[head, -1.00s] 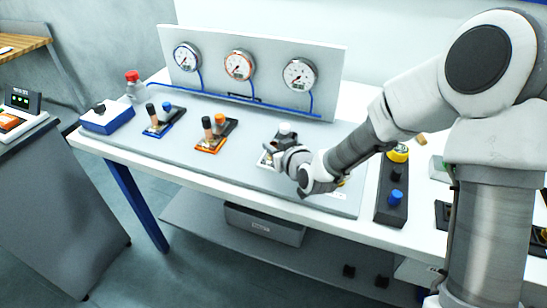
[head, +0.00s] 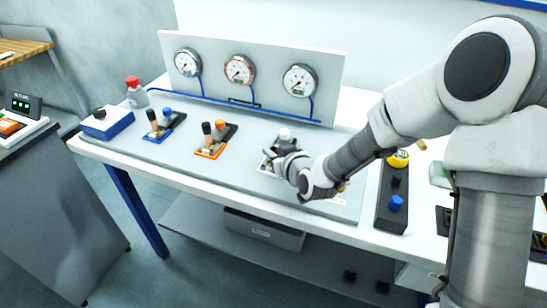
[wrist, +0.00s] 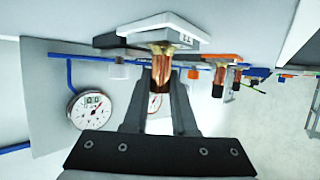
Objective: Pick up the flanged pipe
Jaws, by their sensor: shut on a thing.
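The flanged pipe (wrist: 161,72) is a short copper tube with a brass-coloured collar, seen in the wrist view between my gripper's two fingers. My gripper (wrist: 159,90) is shut on it. The collar end meets a white plate (wrist: 172,27), which appears above it in this view. In the head view my gripper (head: 274,158) is low at the white plate on the grey bench panel, beside a white-capped post (head: 285,134). The pipe is hidden there by the gripper and arm.
An orange-based station (head: 209,152) and a blue-based station (head: 160,133) stand to the left. A gauge board (head: 250,75) with three dials and blue tubing rises behind.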

